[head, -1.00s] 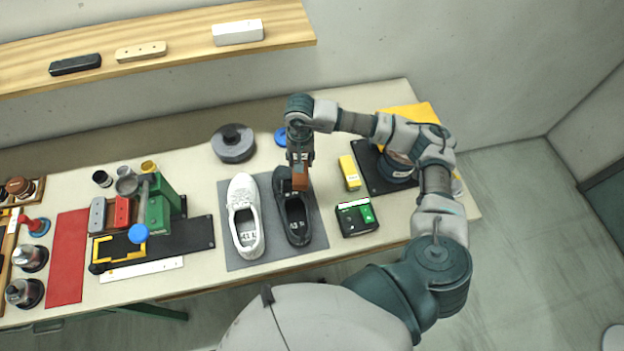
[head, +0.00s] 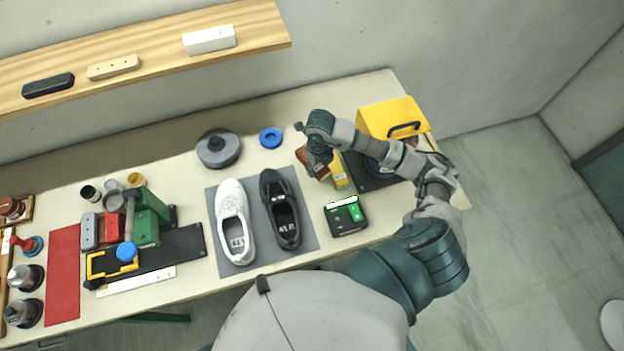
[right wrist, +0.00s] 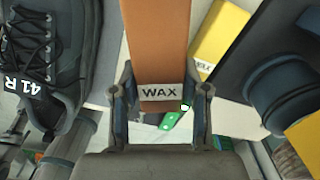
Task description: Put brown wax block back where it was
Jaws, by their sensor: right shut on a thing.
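The brown wax block (head: 308,161) is in my right gripper (head: 321,168), in the head view just right of the black shoe. In the right wrist view the brown wax block (right wrist: 158,45) stands between the two fingers of the right gripper (right wrist: 160,105), its WAX label facing the camera. The right gripper is shut on it. A yellow wax block (head: 339,173) is close to the right of it in the head view; it also shows in the right wrist view (right wrist: 219,40). My left gripper is not in view.
A grey mat (head: 254,255) holds a white shoe (head: 233,222) and a black shoe (head: 281,208). A black and green device (head: 346,215) lies in front of the wax blocks. A yellow box (head: 393,116) stands behind my arm. A blue ring (head: 270,138) lies at the back.

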